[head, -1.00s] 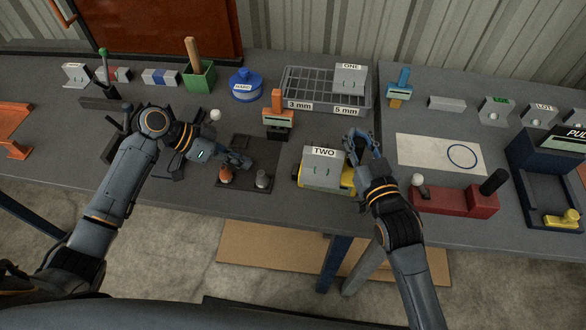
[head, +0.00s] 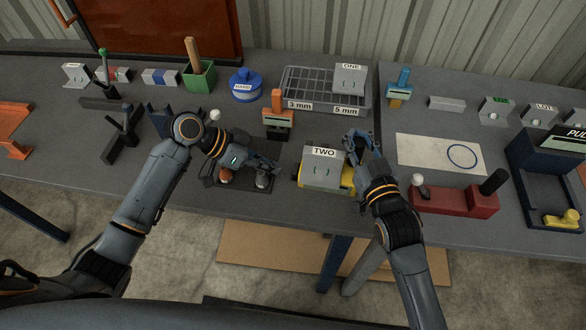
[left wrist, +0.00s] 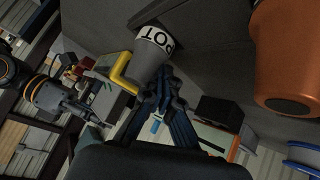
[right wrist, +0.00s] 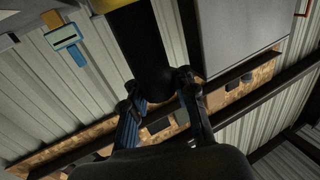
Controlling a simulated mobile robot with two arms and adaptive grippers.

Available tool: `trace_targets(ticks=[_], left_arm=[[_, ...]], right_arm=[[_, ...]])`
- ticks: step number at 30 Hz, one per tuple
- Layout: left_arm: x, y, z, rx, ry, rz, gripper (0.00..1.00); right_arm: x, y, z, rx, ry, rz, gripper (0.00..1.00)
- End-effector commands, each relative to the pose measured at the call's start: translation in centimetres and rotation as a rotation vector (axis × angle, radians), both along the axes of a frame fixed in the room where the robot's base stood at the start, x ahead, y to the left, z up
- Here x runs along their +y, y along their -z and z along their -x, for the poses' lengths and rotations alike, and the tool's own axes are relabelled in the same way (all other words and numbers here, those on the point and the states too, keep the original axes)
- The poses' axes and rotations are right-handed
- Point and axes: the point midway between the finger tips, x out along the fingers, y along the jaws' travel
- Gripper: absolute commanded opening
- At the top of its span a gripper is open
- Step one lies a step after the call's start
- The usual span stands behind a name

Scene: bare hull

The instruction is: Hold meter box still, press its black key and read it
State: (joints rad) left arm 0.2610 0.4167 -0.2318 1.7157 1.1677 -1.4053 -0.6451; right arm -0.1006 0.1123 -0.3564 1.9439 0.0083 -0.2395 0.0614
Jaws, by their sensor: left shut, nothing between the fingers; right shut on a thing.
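A yellow box (head: 347,177), which I take for the meter box, stands near the bench's front edge. A grey plate marked TWO (head: 322,176) covers much of it from this side. My right gripper (head: 358,137) is at its right rear, shut on a black cylindrical part (right wrist: 147,55) beside something yellow in the right wrist view. My left gripper (head: 275,166) is shut and empty, left of the box and above a dark pad. The left wrist view shows its closed fingers (left wrist: 161,95) near a grey tapered piece (left wrist: 153,55). I cannot make out a black key or a reading.
The dark pad (head: 235,183) carries an orange piece (head: 226,176) and the grey piece, close under my left gripper. An orange-topped device (head: 278,118) stands behind. A wire tray (head: 305,90) is at the back. A red block (head: 455,199) is to the right, and a white sheet (head: 420,151) lies flat.

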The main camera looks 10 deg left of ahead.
Motion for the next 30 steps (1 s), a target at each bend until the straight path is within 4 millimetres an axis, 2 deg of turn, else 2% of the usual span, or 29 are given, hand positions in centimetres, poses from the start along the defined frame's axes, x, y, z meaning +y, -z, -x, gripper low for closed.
trace_targets(ticks=[7, 30], left_arm=[[-1.34, -0.03, 0.09, 0.0, 0.0, 0.001, 0.0], [-1.37, 0.0, 0.09, 0.0, 0.0, 0.0, 0.0]], right_arm=[[-0.02, -0.05, -0.02, -0.001, 0.001, 0.0, 0.0], [-0.02, -0.07, -0.02, -0.002, 0.0, -0.001, 0.0]])
